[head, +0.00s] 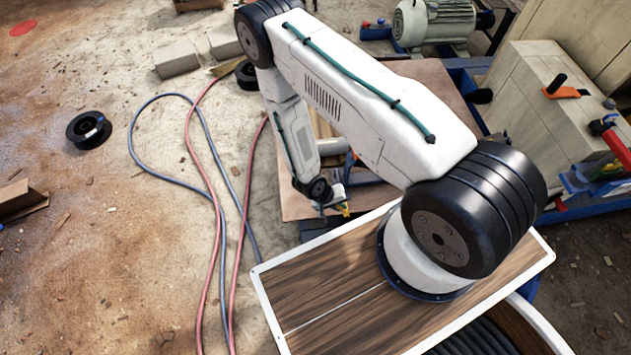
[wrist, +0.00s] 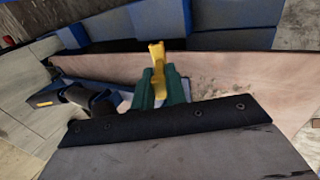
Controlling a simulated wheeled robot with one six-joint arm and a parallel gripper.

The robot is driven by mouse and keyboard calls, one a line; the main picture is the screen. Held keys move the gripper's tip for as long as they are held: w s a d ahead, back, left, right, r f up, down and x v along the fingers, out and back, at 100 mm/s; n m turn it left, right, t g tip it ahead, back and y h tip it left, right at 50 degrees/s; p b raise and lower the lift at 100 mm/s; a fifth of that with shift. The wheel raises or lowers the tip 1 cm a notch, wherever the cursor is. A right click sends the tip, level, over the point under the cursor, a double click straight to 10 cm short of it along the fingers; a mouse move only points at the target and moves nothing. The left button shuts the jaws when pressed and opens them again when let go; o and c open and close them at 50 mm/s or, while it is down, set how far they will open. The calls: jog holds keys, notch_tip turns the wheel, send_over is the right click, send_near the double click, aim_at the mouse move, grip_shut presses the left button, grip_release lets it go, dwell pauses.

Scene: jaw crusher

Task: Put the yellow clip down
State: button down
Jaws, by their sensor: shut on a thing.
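The yellow clip (wrist: 157,62) stands upright between the green fingertips of my gripper (wrist: 160,85) in the wrist view. My gripper is shut on its lower part. Behind the clip is a tan board surface (wrist: 215,68); I cannot tell how far the clip is from it. In the head view my gripper (head: 343,207) is small and low over the board (head: 430,75), beyond my wooden-topped base. A speck of yellow shows at its tip there, and my arm hides much of the area around it.
Blue metal beams (wrist: 225,38) run behind the board. A dark cylindrical part (wrist: 100,100) lies left of my gripper. In the head view, a grey motor (head: 435,22) stands at the back, a clamped block (head: 540,100) at the right, and hoses (head: 215,190) and a black spool (head: 88,129) on the left floor.

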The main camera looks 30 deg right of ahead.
jog(key=shift+w+a+f, duration=0.75)
jog(key=shift+w+a, duration=0.35)
jog(key=shift+w, duration=0.75)
jog(key=shift+w+a+f, duration=0.8)
jog(key=shift+w+a, duration=0.3)
jog(key=shift+w, duration=0.7)
jog(key=shift+w+a+f, duration=0.75)
jog(key=shift+w+a, duration=0.35)
jog(key=shift+w, duration=0.75)
jog(key=shift+f, duration=0.2)
jog(key=c, duration=1.4)
grip_release()
jog(key=shift+c, duration=0.2)
jog(key=v, duration=1.2)
jog(key=shift+r, duration=0.3)
